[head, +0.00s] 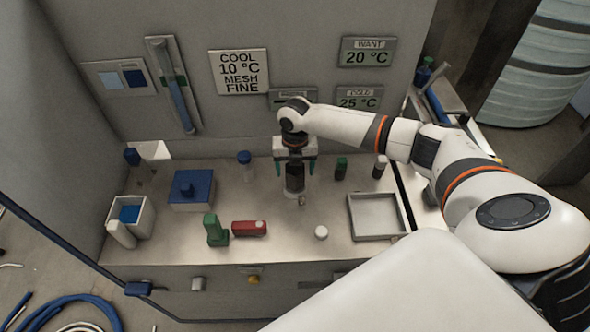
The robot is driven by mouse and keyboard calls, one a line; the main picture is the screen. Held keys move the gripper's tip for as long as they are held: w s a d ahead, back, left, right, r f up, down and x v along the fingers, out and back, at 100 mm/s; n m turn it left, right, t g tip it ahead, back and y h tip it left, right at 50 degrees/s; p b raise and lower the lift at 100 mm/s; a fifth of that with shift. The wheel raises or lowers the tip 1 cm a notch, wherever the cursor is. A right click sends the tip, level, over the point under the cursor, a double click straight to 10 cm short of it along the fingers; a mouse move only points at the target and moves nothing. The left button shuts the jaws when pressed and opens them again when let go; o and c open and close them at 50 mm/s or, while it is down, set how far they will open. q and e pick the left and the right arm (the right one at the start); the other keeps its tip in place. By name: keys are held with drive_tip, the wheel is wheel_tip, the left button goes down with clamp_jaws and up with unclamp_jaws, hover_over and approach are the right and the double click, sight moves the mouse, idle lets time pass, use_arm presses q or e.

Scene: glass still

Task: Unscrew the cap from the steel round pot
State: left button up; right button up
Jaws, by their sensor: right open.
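My right gripper (295,168) points down over the middle of the bench with its jaws open. A round vessel (295,190), apparently the steel round pot, stands upright directly below and between the fingers. Its upper part looks dark and its lower part pale, with a small spout-like piece at the bottom front. The gripper hides its top, so I cannot make out the cap or tell whether the fingers touch it. My left gripper is not in view.
On the bench (280,250) stand a blue-topped box (191,190), a white bin (137,212), a green object (215,230), a red object (249,228), a small white round item (321,232) and an empty tray (377,217). Small bottles (341,168) stand behind, near the wall.

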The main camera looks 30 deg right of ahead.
sight(295, 168)
wheel_tip(295, 168, up, 11)
drive_tip(key=b, duration=0.3)
drive_tip(key=shift+r+b, duration=0.15)
drive_tip(key=shift+b, duration=0.15)
